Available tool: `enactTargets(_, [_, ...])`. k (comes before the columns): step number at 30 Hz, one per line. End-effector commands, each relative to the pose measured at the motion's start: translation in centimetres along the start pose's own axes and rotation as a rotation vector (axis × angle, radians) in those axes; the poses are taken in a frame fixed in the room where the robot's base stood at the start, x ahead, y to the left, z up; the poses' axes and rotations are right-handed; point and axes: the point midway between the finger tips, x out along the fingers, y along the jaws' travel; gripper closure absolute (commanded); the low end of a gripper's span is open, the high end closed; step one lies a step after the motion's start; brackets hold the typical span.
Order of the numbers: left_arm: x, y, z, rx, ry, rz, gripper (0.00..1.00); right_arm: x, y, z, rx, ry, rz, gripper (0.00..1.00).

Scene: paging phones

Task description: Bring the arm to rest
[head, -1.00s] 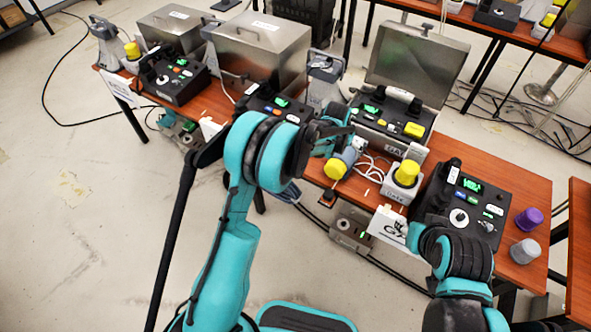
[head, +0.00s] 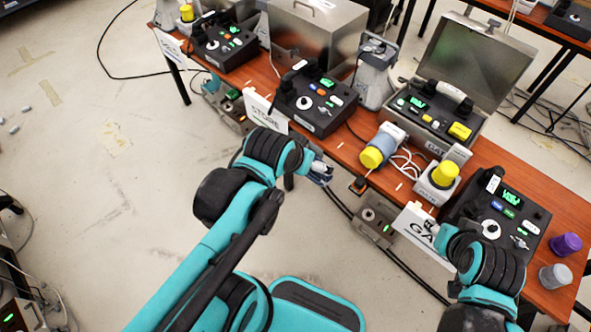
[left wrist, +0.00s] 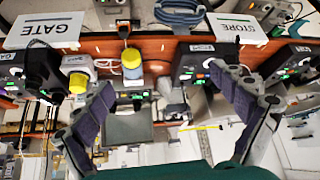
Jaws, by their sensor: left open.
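My left gripper (head: 318,172) is small and partly hidden behind its own wrist in the head view. It hangs in front of the table edge, between the STORE sign (head: 264,110) and the yellow-capped grey cylinder (head: 388,142). In the left wrist view the left gripper (left wrist: 162,78) is open, its two dark padded fingers wide apart with nothing held between them. My right arm shows at the lower right of the head view, in front of the right-hand black phone console (head: 497,215).
The wooden table (head: 405,190) carries a middle console (head: 318,102), an open metal case (head: 470,65), a yellow-capped box (head: 438,182), and purple (head: 566,244) and grey (head: 555,276) knobs. A GATE sign (head: 425,232) hangs at the front edge.

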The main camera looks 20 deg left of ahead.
Motion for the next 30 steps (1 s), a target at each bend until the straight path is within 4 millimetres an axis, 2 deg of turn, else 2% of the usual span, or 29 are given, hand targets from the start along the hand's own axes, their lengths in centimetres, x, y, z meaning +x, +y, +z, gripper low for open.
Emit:
enactTargets(1, [-0.3,-0.3,1.4,-0.009,0.007,-0.005,0.04,0.0,0.0,0.0,0.000,0.000,0.000,0.60])
enactTargets(3, [-0.5,-0.5,2.5,-0.017,0.014,-0.010,0.04,0.0,0.0,0.0,0.000,0.000,0.000,0.60])
enactTargets(6, [-0.6,-0.7,3.4,-0.024,0.020,-0.014,0.04,0.0,0.0,0.0,0.000,0.000,0.000,0.60])
enactTargets(30, [-0.6,-0.7,3.6,-0.024,0.021,-0.014,0.04,0.0,0.0,0.0,0.000,0.000,0.000,0.60])
